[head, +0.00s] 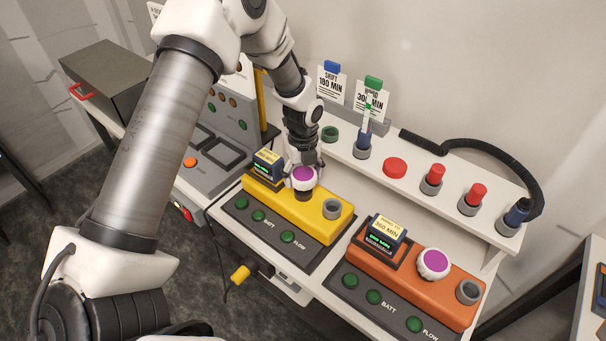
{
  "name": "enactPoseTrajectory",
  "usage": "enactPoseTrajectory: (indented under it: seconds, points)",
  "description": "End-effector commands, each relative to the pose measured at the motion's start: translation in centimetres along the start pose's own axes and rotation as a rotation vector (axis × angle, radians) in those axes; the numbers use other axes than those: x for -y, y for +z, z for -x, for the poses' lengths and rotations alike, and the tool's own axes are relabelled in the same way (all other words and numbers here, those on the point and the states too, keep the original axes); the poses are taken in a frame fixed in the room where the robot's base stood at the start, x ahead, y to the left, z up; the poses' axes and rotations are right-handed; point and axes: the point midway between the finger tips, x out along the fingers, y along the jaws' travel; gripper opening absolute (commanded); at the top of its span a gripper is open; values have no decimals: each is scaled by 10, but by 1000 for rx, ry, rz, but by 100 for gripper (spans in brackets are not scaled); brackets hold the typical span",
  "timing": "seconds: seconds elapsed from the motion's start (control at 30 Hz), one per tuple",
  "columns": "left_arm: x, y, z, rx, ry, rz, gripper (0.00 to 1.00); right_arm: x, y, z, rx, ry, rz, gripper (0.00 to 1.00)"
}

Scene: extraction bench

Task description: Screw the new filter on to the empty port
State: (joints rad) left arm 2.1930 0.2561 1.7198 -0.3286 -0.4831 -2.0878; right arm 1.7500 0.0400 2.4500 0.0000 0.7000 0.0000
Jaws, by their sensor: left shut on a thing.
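My left gripper (303,165) points down over the yellow unit (280,202) and is shut on a white filter with a purple top (304,175). A dark neck shows under this filter, against the yellow top. I cannot tell whether the filter is seated on a port or just above it, as the gripper hides part of it. A grey open-topped socket (332,208) stands at the yellow unit's right end. The orange unit (408,274) has a similar purple-topped filter (433,262) and a grey socket (469,291). My right gripper is not in view.
A white shelf (400,185) behind carries red-topped pieces (478,192), a red disc (395,167), a green ring (330,133) and a black hose (480,153). Cards stand behind it. A grey control panel (225,125) is left. A cable with a yellow plug (240,274) hangs in front.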

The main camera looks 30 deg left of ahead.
Motion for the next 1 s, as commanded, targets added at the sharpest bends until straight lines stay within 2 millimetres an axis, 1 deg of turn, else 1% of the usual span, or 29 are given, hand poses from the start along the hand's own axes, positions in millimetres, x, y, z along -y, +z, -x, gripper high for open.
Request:
enactPoseTrajectory:
  seconds: [0.13,0.47,0.67,1.0]
  points:
    - [0,0,1,0,0,0,25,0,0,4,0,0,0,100]
    - [0,0,0,0,0,0,25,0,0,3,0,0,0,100]
    - [0,0,1,0,0,0,25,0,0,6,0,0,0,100]
    - [0,0,-2,0,0,0,25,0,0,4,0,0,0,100]
